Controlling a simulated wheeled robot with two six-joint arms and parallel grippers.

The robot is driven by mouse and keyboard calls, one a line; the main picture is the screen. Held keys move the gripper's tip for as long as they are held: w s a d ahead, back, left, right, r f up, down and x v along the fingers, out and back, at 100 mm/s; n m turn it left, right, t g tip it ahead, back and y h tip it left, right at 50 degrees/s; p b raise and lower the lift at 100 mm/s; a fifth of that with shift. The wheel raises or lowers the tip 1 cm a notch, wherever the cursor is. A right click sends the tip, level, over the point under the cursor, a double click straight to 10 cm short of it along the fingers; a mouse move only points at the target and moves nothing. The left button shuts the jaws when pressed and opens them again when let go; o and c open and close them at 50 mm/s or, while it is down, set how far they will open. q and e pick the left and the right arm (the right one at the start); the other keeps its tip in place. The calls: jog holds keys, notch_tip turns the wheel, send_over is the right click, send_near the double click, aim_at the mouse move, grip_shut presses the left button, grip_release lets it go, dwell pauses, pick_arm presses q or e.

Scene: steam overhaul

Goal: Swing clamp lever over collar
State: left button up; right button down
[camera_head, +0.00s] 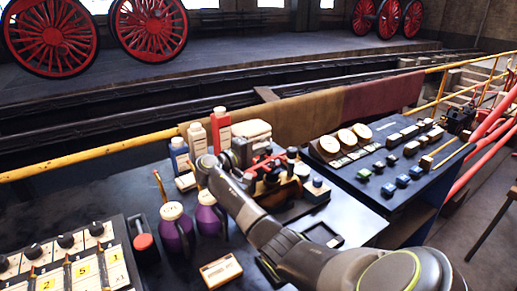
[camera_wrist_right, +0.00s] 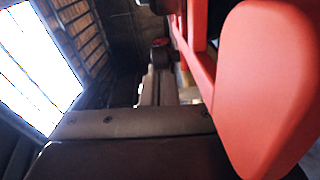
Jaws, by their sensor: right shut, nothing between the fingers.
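The red clamp lever (camera_head: 262,164) is a thin bar on the dark clamp assembly at the back middle of the bench. In the right wrist view a large smooth red part (camera_wrist_right: 268,85), likely this lever seen close up, fills the right side. My right gripper (camera_head: 240,155) is beside the assembly, at the lever's left end. Its fingers (camera_wrist_right: 160,72) are shut and empty, to the left of the red part. I cannot tell whether they touch it. The collar cannot be told apart from the dark parts around the lever. My left gripper is not in view.
Two purple oil cans (camera_head: 176,228) stand close left of my right arm. Bottles (camera_head: 197,140) stand behind them. A switch panel (camera_head: 60,265) is at left, and a sloped gauge panel (camera_head: 385,160) at right.

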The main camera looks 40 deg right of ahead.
jog(key=shift+s+d, duration=0.1)
jog(key=shift+s, duration=0.05)
dwell(0.6)
dwell(0.4)
jog(key=a+b, duration=0.1)
jog(key=a, duration=0.4)
jog(key=a+b, duration=0.1)
jog(key=a, duration=0.5)
jog(key=w+a+b, duration=0.1)
jog(key=a+b, duration=0.1)
jog(key=a, duration=0.4)
jog(key=shift+a+r, duration=0.2)
jog(key=shift+r, duration=0.05)
